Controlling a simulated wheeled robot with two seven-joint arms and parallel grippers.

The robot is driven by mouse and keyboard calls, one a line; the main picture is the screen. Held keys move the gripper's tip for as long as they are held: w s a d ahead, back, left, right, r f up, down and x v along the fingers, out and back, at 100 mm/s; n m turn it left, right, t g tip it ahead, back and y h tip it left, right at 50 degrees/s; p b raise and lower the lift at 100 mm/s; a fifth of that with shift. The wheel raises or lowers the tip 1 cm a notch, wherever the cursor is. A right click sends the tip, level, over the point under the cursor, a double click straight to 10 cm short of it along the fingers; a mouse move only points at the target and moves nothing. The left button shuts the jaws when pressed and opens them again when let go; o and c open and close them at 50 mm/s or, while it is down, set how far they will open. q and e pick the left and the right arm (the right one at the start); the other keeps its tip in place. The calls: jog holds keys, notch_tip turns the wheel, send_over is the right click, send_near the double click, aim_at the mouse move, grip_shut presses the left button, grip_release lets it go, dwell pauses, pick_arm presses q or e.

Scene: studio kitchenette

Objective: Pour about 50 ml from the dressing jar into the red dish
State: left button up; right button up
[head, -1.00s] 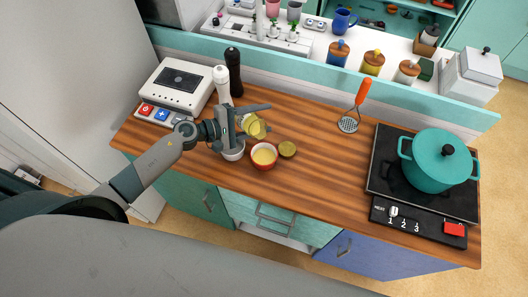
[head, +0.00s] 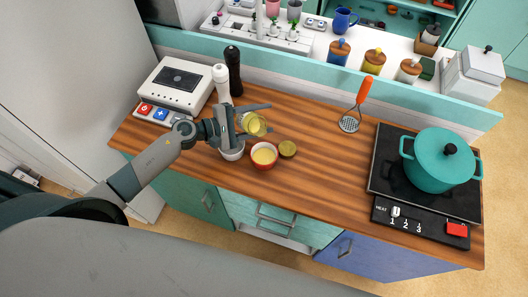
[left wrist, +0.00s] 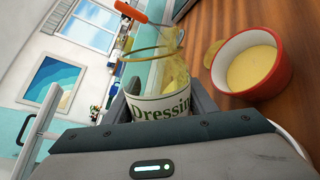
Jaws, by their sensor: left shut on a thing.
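My left gripper (head: 257,122) is shut on the dressing jar (head: 254,126), a clear glass jar with a white "Dressing" label. The jar is open and tipped, held above the counter at the upper left of the red dish (head: 264,166). In the left wrist view, the jar (left wrist: 163,106) shows yellow dressing lying along its right side, toward the mouth. The red dish (left wrist: 283,88), at the right there, holds pale yellow dressing. I cannot make out a falling stream. My right gripper is not in view.
A small white bowl (head: 232,154) stands beneath my left gripper, partly hidden. White and black mills (head: 234,70) stand behind it. Bare wooden counter lies between lid and hob.

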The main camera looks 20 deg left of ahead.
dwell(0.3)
pick_arm(q)
jog(key=n+b, duration=0.1)
jog(key=n+h+b, duration=0.1)
jog(key=shift+s+d+b, duration=0.25)
jog(key=shift+d+b, duration=0.05)
jog(key=shift+b, duration=0.05)
jog(key=shift+w+a+r+n+h+b, duration=0.1)
jog(key=shift+w+a+n+h+b, duration=0.2)
jog(key=shift+n+b, duration=0.9)
jog(key=shift+w+a+r+n+h+b, duration=0.1)
jog(key=shift+w+a+n+h+b, duration=0.2)
jog(key=shift+n+b, duration=0.85)
jog(key=shift+w+a+n+h+b, duration=0.15)
jog(key=shift+n+h+b, duration=0.25)
jog(key=shift+n+b, duration=0.75)
